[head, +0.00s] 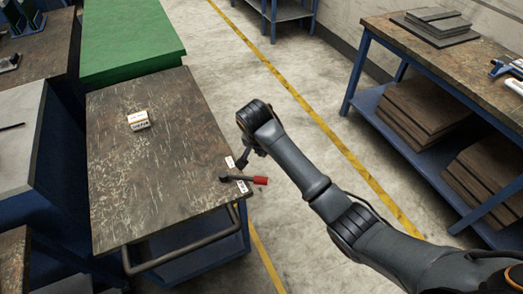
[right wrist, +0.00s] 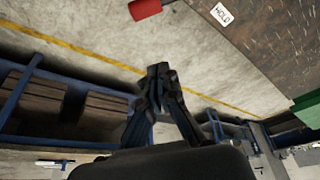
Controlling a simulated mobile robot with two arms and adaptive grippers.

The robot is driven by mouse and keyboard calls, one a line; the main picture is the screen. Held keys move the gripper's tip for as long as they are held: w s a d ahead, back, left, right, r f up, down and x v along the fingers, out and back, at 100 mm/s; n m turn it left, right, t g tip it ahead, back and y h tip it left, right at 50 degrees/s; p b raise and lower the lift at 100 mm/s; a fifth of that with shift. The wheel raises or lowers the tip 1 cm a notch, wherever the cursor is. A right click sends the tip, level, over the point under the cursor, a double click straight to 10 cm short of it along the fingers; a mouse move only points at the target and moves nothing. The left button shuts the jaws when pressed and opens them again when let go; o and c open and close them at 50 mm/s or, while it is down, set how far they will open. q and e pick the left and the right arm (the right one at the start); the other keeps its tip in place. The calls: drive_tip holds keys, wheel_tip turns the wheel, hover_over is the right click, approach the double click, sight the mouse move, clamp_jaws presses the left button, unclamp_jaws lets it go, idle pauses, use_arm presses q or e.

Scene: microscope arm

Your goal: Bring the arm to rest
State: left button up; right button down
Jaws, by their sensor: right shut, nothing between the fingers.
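A dark lever (head: 240,178) lies at the right edge of the cart's worn top, its red grip (head: 261,180) sticking out past the edge over the floor. Small white labels (head: 230,162) sit beside it. In the right wrist view the red grip (right wrist: 146,8) shows at the top edge, left of a label reading HOLD (right wrist: 222,14). My right gripper (head: 243,161) is just above the lever in the head picture; in the wrist view its fingers (right wrist: 160,70) are together, empty, and apart from the grip. My left gripper is not in view.
A small white and tan box (head: 139,120) stands on the cart top (head: 150,190). A green-topped bench (head: 130,45) adjoins the cart's far end. A shelved workbench (head: 440,60) stands at right. Open floor with a yellow line (head: 310,110) lies between.

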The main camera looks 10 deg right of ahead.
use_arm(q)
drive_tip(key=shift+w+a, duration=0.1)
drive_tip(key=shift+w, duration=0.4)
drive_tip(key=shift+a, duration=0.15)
